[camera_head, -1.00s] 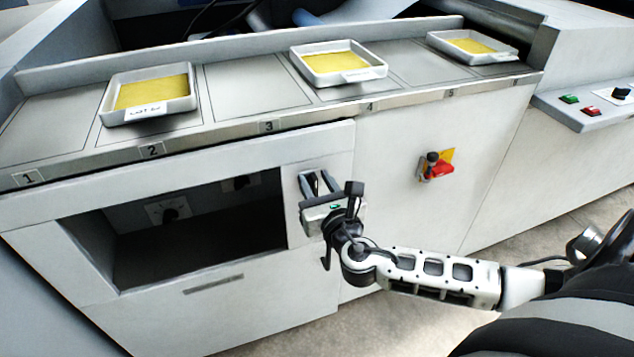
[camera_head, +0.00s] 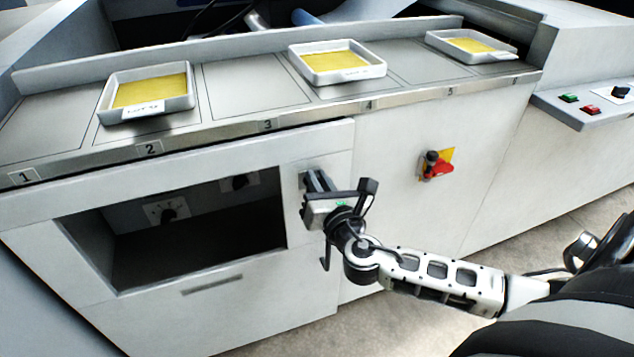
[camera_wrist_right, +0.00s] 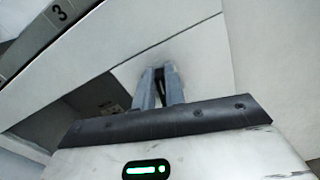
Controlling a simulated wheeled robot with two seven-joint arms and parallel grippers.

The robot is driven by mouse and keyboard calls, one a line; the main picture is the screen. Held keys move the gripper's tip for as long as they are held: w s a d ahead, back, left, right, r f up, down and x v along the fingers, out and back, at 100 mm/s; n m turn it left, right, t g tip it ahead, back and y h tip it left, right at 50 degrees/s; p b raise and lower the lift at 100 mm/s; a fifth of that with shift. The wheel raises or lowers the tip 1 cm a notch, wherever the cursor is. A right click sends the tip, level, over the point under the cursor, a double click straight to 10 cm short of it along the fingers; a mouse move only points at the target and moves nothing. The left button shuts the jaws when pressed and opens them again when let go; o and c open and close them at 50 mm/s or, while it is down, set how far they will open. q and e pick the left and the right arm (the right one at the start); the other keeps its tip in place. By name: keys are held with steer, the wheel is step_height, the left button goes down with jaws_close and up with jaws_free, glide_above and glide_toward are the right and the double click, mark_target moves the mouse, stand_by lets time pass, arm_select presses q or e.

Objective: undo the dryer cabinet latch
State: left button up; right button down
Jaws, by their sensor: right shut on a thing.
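The dryer cabinet (camera_head: 110,305) has a pale front with a wide dark opening at the left. Its latch (camera_head: 304,180) is on the front panel just right of the opening, mostly hidden behind my fingers. My right gripper (camera_head: 316,181) reaches in from the right and is shut on the latch, its body tilted. In the right wrist view the two grey fingers (camera_wrist_right: 160,88) stand close together against the pale panel, with a small dark part between their tips. My left gripper is not in view.
White trays with yellow sheets, one a labelled tray (camera_head: 146,93), stand on the numbered shelf above. A red switch on a yellow plate (camera_head: 437,165) is right of my gripper. A button console (camera_head: 590,105) is at the far right. The floor below is clear.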

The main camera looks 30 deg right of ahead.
arm_select(q)
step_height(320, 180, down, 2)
steer(key=b, duration=0.5)
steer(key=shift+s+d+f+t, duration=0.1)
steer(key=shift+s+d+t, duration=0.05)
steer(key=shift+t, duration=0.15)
arm_select(e)
steer(key=f+m, duration=0.1)
steer(key=m, duration=0.9)
steer(key=d+f+m, duration=0.1)
steer(key=m, duration=0.3)
steer(key=shift+s+d+f+m, duration=0.1)
steer(key=shift+s+f+m, duration=0.2)
steer(key=shift+m, duration=0.1)
steer(key=shift+w, duration=0.1)
steer(key=c, duration=1.5)
jaws_free()
steer(key=shift+o, duration=0.2)
steer(key=shift+r, duration=0.1)
